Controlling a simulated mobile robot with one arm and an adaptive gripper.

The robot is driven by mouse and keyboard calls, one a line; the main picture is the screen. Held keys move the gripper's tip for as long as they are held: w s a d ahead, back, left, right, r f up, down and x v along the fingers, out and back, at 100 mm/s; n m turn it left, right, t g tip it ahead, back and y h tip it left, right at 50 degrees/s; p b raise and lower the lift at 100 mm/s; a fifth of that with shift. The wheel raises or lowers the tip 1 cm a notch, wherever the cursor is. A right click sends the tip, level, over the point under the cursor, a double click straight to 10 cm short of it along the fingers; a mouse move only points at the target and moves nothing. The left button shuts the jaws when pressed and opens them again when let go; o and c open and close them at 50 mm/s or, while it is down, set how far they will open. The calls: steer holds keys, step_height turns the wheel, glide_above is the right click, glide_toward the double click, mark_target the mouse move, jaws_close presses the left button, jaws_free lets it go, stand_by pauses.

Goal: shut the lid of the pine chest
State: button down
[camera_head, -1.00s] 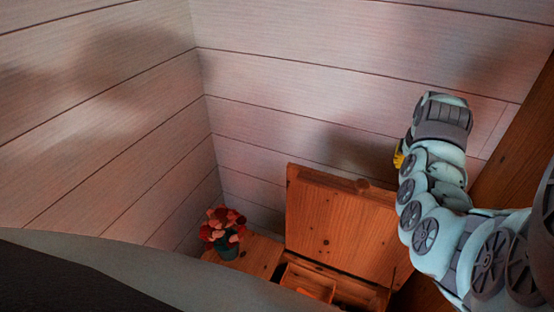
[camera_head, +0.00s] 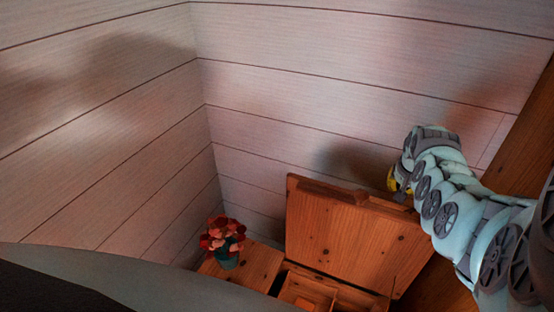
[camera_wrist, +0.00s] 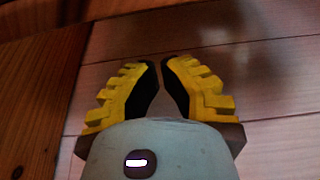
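The pine chest (camera_head: 337,296) stands in the corner at the bottom of the head view. Its lid (camera_head: 345,235) is raised, standing nearly upright with its broad inner face in view. My gripper (camera_head: 391,180) is at the lid's top right corner, close to the edge; I cannot tell whether they touch. In the wrist view, the yellow fingers of my gripper (camera_wrist: 160,66) are together with black pads almost meeting and nothing between them. Orange-brown wood fills the left of that view; I cannot tell whether it is the lid.
A dark green pot with red and pink flowers (camera_head: 223,238) stands on the wooden surface (camera_head: 250,265) left of the lid. A pale plank wall (camera_head: 300,120) rises close behind the chest. A brown timber (camera_head: 515,140) runs along the right.

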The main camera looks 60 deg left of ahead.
steer(key=shift+s+d+p, duration=0.5)
steer(key=shift+s+p, duration=0.15)
steer(key=shift+s, duration=0.2)
steer(key=shift+s+d+p, duration=0.5)
steer(key=shift+s+p, duration=0.1)
steer(key=shift+s, duration=0.25)
steer(key=shift+s+d, duration=0.1)
steer(key=shift+s, duration=0.05)
